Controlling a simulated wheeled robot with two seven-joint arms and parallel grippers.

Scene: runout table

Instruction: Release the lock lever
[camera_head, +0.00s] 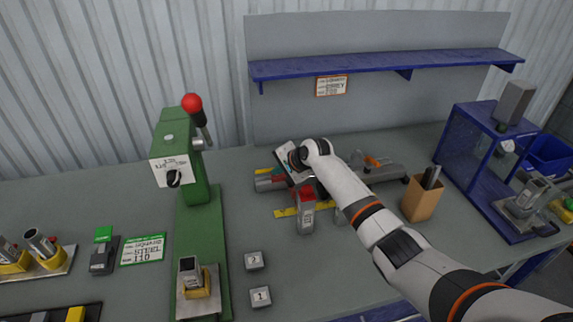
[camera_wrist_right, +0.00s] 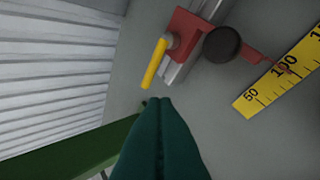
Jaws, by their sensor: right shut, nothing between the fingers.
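In the right wrist view, a yellow lever (camera_wrist_right: 155,63) sticks out from a red block (camera_wrist_right: 192,33) on a grey metal rail (camera_wrist_right: 180,70). My right gripper (camera_wrist_right: 158,100) is shut and empty, its dark green fingers pressed together. Its tips show just below the lever's free end, with a small gap in the picture; I cannot tell the depth between them. In the head view my right gripper (camera_head: 290,163) is over the rail area at the middle of the table and hides much of the block and lever. My left gripper is not in view.
A black round knob (camera_wrist_right: 222,44) is beside the red block, and a yellow ruler (camera_wrist_right: 283,75) lies close by. A green press (camera_head: 200,190) stands left, a cardboard box (camera_head: 421,202) right.

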